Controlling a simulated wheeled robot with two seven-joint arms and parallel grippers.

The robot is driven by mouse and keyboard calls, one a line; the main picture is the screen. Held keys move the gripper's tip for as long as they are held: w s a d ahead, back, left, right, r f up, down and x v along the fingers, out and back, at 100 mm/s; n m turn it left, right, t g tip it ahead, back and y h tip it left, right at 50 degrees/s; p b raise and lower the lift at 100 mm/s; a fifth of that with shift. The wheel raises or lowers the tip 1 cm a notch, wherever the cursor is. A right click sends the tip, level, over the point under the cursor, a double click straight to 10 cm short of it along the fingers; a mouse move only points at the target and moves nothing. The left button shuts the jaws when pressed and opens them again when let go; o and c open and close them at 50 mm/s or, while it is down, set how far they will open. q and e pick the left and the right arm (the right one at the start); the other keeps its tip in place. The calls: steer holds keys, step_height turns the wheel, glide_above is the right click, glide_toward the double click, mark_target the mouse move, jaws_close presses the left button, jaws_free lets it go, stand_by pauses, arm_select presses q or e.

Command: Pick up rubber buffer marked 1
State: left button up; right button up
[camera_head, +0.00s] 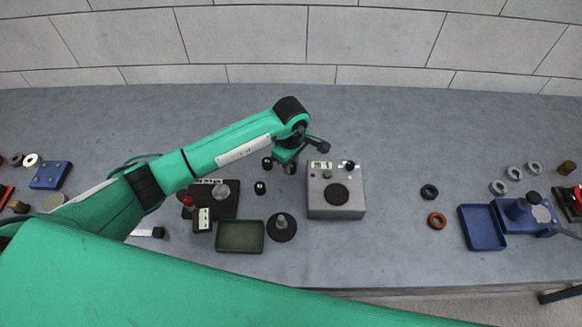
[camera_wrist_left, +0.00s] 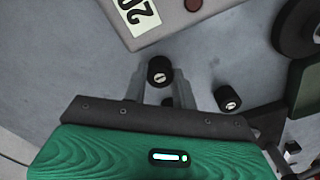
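My left gripper (camera_head: 290,166) is over the bench, left of the grey box. In the left wrist view its fingers (camera_wrist_left: 160,82) have a black cylindrical rubber buffer (camera_wrist_left: 160,72) between their tips. Both fingers appear to touch its sides. Its end face has a small pale mark that I cannot read. A second black buffer (camera_wrist_left: 228,98) stands apart to the right, its mark also too small to read. It also shows in the head view (camera_head: 260,188). My right gripper is not in view.
A grey box (camera_head: 336,205) with a dark disc and number label stands close to my left gripper. A green tray (camera_head: 240,249), a black round base (camera_head: 282,238) and a black device (camera_head: 224,208) stand nearer. Blue tray (camera_head: 466,228) and rings lie right. The bench behind is clear.

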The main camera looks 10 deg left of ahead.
arm_select(q)
steer(key=shift+c, duration=0.7)
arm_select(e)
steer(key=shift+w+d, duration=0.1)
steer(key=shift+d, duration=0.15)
